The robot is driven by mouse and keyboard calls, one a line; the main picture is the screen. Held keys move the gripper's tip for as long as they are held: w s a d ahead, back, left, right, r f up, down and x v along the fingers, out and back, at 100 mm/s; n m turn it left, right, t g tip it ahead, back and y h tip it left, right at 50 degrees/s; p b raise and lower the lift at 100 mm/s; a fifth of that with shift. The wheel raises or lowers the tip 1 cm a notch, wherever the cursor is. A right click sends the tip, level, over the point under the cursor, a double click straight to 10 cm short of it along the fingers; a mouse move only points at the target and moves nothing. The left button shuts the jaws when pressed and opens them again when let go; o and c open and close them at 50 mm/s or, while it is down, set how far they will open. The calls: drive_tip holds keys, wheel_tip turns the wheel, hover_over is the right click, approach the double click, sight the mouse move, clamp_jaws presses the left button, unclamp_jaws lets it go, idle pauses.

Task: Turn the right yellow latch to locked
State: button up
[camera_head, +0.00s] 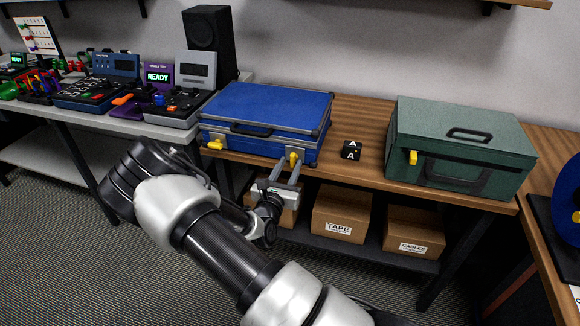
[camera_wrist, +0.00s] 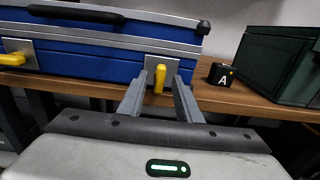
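The blue case (camera_head: 265,112) lies closed on the wooden bench. Its right yellow latch (camera_head: 293,159) points roughly up and down on the case front; it also shows in the wrist view (camera_wrist: 160,78). Its left yellow latch (camera_head: 215,145) lies roughly sideways, as in the wrist view (camera_wrist: 12,59). My gripper (camera_head: 285,171) is in front of the right latch, fingers parted and pointing at the case. In the wrist view the open fingers (camera_wrist: 159,90) appear on either side of the right latch. I cannot tell whether they touch it.
A green case (camera_head: 462,145) with a yellow latch (camera_head: 413,157) stands to the right. A small black block marked A (camera_head: 351,150) sits between the cases. Cardboard boxes (camera_head: 341,213) fill the shelf below the wooden bench (camera_head: 375,175). Consoles and a black speaker (camera_head: 210,40) stand left.

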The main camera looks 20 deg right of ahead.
drive_tip(key=shift+w+d, duration=0.3)
drive_tip(key=shift+w, duration=0.1)
clamp_jaws()
